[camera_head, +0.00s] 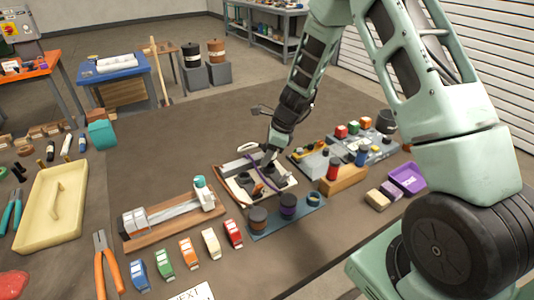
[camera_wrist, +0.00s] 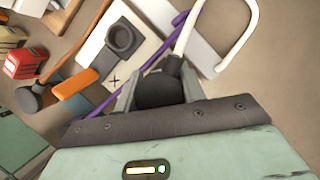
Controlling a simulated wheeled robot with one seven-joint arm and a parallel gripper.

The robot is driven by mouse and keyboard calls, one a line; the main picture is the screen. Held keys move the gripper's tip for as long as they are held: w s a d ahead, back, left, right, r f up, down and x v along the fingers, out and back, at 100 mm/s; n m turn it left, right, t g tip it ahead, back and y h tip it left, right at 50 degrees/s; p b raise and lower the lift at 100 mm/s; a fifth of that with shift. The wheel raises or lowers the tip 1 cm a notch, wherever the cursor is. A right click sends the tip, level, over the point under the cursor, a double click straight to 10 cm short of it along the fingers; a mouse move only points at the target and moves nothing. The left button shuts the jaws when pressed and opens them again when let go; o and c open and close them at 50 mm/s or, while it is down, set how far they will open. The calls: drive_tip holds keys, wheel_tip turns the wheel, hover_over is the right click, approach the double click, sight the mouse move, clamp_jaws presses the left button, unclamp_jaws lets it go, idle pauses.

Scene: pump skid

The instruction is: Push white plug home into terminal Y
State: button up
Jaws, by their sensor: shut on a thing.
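My gripper (camera_wrist: 158,92) is shut around a dark rounded plug body (camera_wrist: 160,88), and a white cable (camera_wrist: 245,42) loops up from it to the right. I take this to be the white plug; its tip is hidden. The gripper (camera_head: 268,157) is low over the white terminal board (camera_head: 240,188) in the head view. In the wrist view the board carries a dark square socket (camera_wrist: 124,38) with a round opening, and a black X mark near it. No Y mark is readable, and I cannot tell whether the plug is in a terminal.
A purple cable (camera_wrist: 100,115) crosses the board behind the gripper. An orange piece (camera_wrist: 75,83) and a red block (camera_wrist: 25,63) lie left of it. A wooden slide fixture (camera_head: 172,215), a blue mat (camera_head: 265,228) with dark jars and a grey tray (camera_head: 365,150) surround the board.

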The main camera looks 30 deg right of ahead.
drive_tip(key=shift+f+b, duration=1.15)
drive_tip(key=shift+f, duration=0.55)
drive_tip(key=o, duration=1.2)
drive_tip(key=shift+r, duration=0.1)
drive_tip(key=shift+c, duration=0.2)
drive_tip(key=shift+d+r, duration=0.1)
drive_tip(key=shift+d+r, duration=0.1)
drive_tip(key=shift+r, duration=0.25)
drive_tip(key=v, duration=1.6)
drive_tip(key=shift+s+r+p, duration=0.2)
drive_tip(key=shift+s+p, duration=0.05)
drive_tip(key=shift+p, duration=0.15)
